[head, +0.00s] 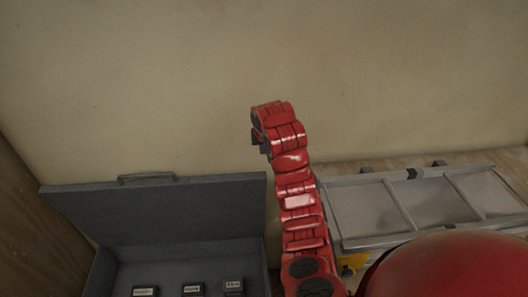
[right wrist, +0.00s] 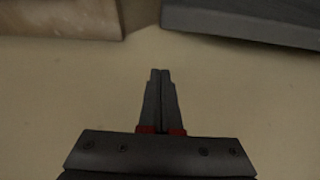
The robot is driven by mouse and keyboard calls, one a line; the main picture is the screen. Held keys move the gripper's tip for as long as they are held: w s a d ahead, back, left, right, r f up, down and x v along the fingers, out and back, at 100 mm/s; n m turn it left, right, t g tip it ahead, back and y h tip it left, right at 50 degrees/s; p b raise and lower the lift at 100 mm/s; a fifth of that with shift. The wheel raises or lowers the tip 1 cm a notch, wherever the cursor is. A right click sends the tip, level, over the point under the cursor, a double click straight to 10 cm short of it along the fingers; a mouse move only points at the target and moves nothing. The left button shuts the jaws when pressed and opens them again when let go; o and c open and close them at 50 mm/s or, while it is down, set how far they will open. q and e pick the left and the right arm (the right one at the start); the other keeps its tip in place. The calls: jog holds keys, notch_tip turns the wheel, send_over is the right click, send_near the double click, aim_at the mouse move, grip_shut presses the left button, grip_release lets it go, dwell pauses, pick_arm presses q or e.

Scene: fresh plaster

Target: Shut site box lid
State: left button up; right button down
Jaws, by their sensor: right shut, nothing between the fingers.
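The grey site box (head: 165,262) stands at the lower left of the head view. Its lid (head: 185,212) stands up at the back, open, with a handle (head: 147,177) on its top edge. My right gripper (head: 257,138) is above and beyond the lid's right end, in front of the wall, apart from the lid. In the right wrist view the right gripper's fingers (right wrist: 160,75) are together and empty. A dark grey panel edge (right wrist: 245,22), which looks like the lid, shows at the top right there. My left gripper is not in view.
Three small dark labelled items, one of them here (head: 192,288), lie in the box. A metal-framed case (head: 360,215) stands right of my right arm on a wooden surface (head: 470,158). A plain plaster wall (head: 400,80) closes the back.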

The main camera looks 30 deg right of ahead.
jog(key=shift+s+a+f+p, duration=0.1)
jog(key=shift+s+f+p, duration=0.05)
jog(key=shift+f+p, duration=1.4)
jog(key=shift+s+f+p, duration=0.1)
jog(key=shift+f+p, duration=0.95)
jog(key=shift+f, duration=0.95)
jog(key=shift+f, duration=0.1)
